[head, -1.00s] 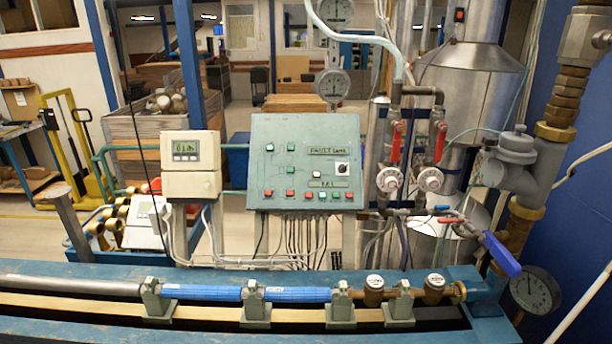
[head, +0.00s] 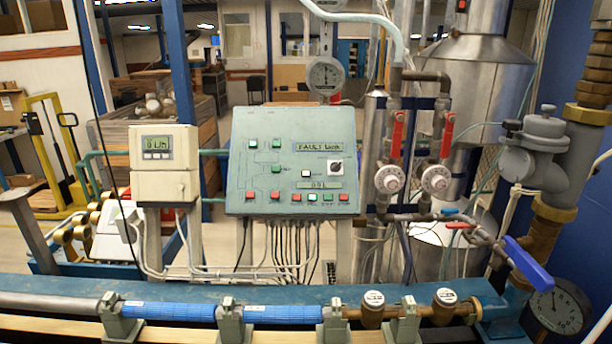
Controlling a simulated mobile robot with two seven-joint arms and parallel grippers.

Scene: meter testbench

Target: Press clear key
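A grey-green control panel (head: 292,161) stands upright at the middle of the head view. It carries several green, red and white keys, a rotary switch (head: 335,167), an upper display (head: 319,145) that seems to read a fault text, and a lower display (head: 314,184) with small digits. A row of red and green keys (head: 297,197) runs along its lower edge. The key labels are too small to read, so I cannot tell which is the clear key. Neither of my grippers is in view.
A blue bench (head: 180,287) with a blue pipe (head: 170,311) crosses the front. A beige meter box (head: 164,165) stands left of the panel. Red-handled valves (head: 397,135), a blue lever (head: 527,262) and a round gauge (head: 557,311) are on the right. Cables hang below the panel.

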